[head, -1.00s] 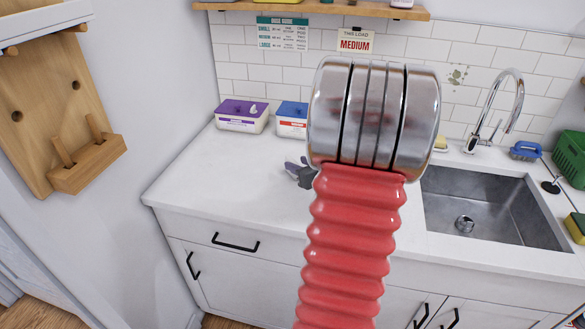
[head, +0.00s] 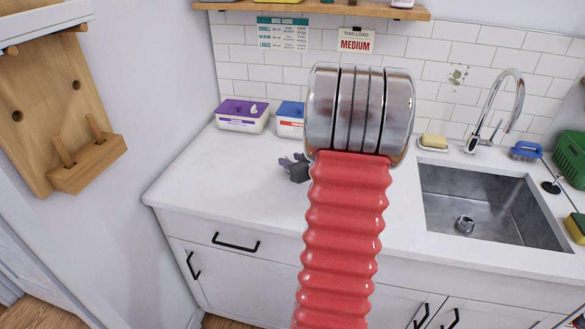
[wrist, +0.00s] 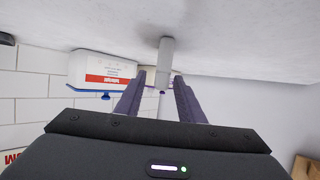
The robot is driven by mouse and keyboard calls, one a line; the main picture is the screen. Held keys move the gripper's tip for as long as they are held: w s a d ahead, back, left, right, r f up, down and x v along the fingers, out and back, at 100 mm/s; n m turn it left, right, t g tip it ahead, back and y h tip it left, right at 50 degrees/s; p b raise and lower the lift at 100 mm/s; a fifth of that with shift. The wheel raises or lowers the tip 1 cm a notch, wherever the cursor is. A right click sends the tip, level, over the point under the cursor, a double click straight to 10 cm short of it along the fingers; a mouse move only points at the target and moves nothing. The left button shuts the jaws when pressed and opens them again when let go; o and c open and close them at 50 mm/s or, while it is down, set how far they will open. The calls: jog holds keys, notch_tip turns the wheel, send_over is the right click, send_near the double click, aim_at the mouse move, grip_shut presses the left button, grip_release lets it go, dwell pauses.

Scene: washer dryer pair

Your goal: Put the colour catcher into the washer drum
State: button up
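A white tub with a purple lid (head: 242,116) stands on the counter against the tiled wall, a white tuft on its lid. Beside it is a white tub with a blue lid (head: 290,119), partly hidden by my arm. Its red-labelled front shows upside down in the wrist view (wrist: 103,72). I cannot tell which tub holds the colour catcher. My gripper (head: 289,162) is over the counter in front of the tubs, partly hidden by my red arm. The washer drum is not in view.
A sink (head: 490,205) with a tap (head: 510,100), a yellow soap bar (head: 434,140) and a blue brush (head: 525,151) are on the right. The left counter is clear. Wall signs include "MEDIUM" (head: 355,42).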

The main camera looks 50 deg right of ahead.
aim_at(292, 160)
grip_shut()
dwell(0.4)
jog(key=shift+r, duration=0.15)
notch_tip(292, 160, up, 10)
jog(key=shift+f, duration=0.1)
dwell(0.7)
dwell(0.5)
